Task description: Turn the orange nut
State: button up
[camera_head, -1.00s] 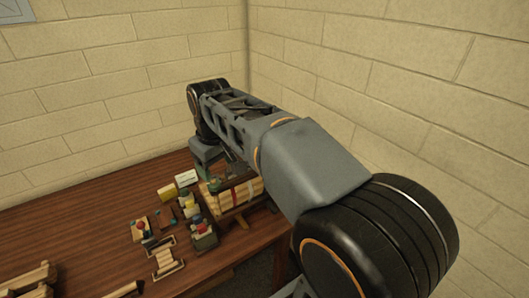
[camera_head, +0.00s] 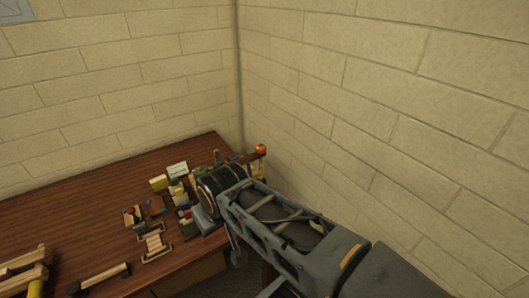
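A small orange piece (camera_head: 261,149), which looks like the orange nut, shows just above the far end of my arm, near the wall corner. It sits at the top of a brown wooden part whose lower portion is mostly hidden behind my arm. It is too small to tell its shape. My arm reaches in from the lower right, and its dark wrist joint is left of and below the orange piece, apart from it in the picture. My gripper's fingers do not show; they are hidden behind the wrist and arm links.
The brown wooden table (camera_head: 75,225) stands against brick walls. A yellow block (camera_head: 159,183), a white card (camera_head: 177,169) and several small coloured items lie left of my wrist. A wooden-handled tool (camera_head: 105,276) lies at the front. The table's back left is clear.

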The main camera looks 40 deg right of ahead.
aim_at(262, 150)
jog(key=u, duration=0.05)
jog(key=k, duration=0.35)
jog(key=z, duration=0.85)
